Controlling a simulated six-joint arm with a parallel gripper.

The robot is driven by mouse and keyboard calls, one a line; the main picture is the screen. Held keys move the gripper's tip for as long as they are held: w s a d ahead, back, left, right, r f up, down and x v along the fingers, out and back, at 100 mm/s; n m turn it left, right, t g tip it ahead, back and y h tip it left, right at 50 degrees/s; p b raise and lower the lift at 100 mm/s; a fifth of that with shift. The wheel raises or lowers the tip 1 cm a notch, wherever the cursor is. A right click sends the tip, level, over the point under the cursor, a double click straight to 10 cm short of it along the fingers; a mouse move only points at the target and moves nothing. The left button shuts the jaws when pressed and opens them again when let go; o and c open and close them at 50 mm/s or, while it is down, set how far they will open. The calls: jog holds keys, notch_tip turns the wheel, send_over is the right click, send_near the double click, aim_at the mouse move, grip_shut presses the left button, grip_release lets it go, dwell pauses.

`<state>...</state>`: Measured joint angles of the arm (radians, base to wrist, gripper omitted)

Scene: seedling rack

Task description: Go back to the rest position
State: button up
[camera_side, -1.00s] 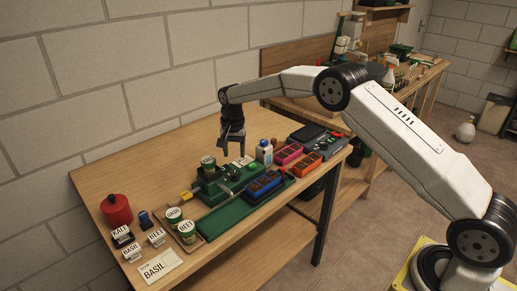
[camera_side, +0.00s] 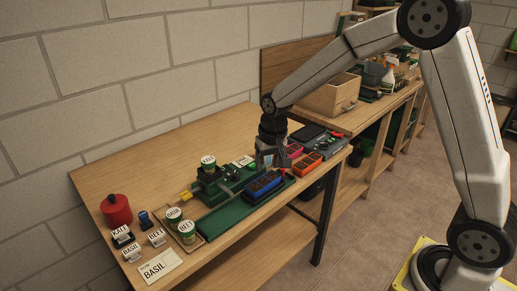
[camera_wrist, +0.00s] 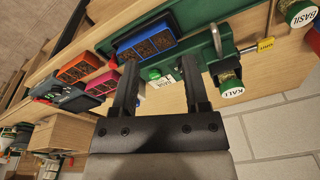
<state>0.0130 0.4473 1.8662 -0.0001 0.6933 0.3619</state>
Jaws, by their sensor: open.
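My gripper (camera_side: 270,160) is open and empty. In the side view it hangs pointing down, in front of or over the far end of the green mat (camera_side: 226,212), close to the blue seedling tray (camera_side: 264,187). In the wrist view its two black fingers (camera_wrist: 160,80) stand apart with nothing held between them. The blue tray (camera_wrist: 147,48) shows past the fingertips. The side view does not settle the gripper's height above the table.
A can labelled KALE (camera_wrist: 230,85) sits on the green stand (camera_side: 205,183). Pink and orange (camera_side: 308,163) trays lie at right. Cans labelled BASIL and BEET (camera_side: 187,231), a red jar (camera_side: 116,209) and name cards are at left. A wooden box (camera_side: 330,97) stands behind.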

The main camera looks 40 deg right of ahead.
jog(key=s+f+n+t, duration=0.1)
jog(key=s+n, duration=0.3)
jog(key=s, duration=1.3)
jog(key=shift+s+a+f, duration=0.2)
jog(key=shift+s+a, duration=0.1)
jog(key=shift+s, duration=0.1)
